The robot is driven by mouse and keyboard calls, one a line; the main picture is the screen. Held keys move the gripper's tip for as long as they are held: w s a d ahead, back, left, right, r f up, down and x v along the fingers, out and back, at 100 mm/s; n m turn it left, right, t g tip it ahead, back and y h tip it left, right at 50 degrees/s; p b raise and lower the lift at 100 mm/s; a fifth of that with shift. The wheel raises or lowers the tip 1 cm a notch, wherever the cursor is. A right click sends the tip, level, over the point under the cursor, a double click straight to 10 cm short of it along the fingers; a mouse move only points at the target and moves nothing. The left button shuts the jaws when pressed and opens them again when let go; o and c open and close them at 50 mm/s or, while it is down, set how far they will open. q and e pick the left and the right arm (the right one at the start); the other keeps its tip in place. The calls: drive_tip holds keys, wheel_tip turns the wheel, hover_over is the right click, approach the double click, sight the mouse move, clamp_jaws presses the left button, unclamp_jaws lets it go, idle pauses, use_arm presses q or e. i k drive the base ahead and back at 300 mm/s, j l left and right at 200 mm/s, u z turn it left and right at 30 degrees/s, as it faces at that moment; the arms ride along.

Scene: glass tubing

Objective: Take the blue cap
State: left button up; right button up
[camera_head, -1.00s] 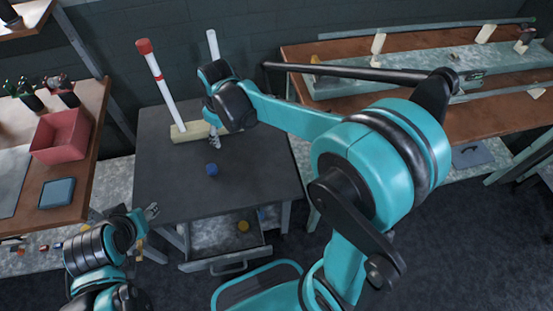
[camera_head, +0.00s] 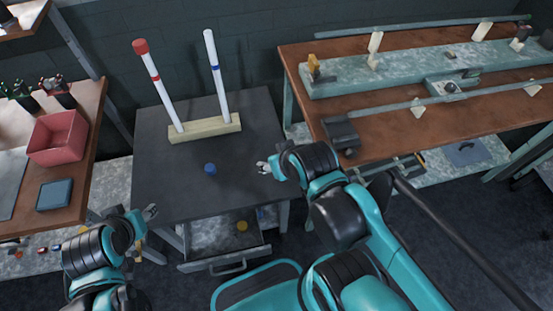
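My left gripper (camera_head: 151,213) is near the table's front left corner, away from the cap, and looks open and empty. Two white tubes stand in the wooden stand: the left tube (camera_head: 166,103) has a red cap (camera_head: 140,46) and a red band, the right tube (camera_head: 219,88) a blue band and no coloured cap.
An open drawer (camera_head: 225,258) under the table's front holds a yellow round piece (camera_head: 241,226). A side bench with a red bin (camera_head: 57,138) stands at the left. A brown workbench (camera_head: 400,130) with long rails is at the right.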

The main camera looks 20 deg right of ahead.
sight(210, 168)
drive_tip(key=k+j+z, duration=0.1)
drive_tip(key=j+z, duration=0.15)
drive_tip(key=j, duration=0.2)
drive_tip(key=k+j+z, duration=0.1)
drive_tip(key=j+z, duration=0.15)
drive_tip(key=j, duration=0.15)
drive_tip(key=k+j+z, duration=0.25)
drive_tip(key=j, duration=0.2)
drive_tip(key=k+j+z, duration=0.1)
drive_tip(key=j+z, duration=0.15)
drive_tip(key=j, duration=0.15)
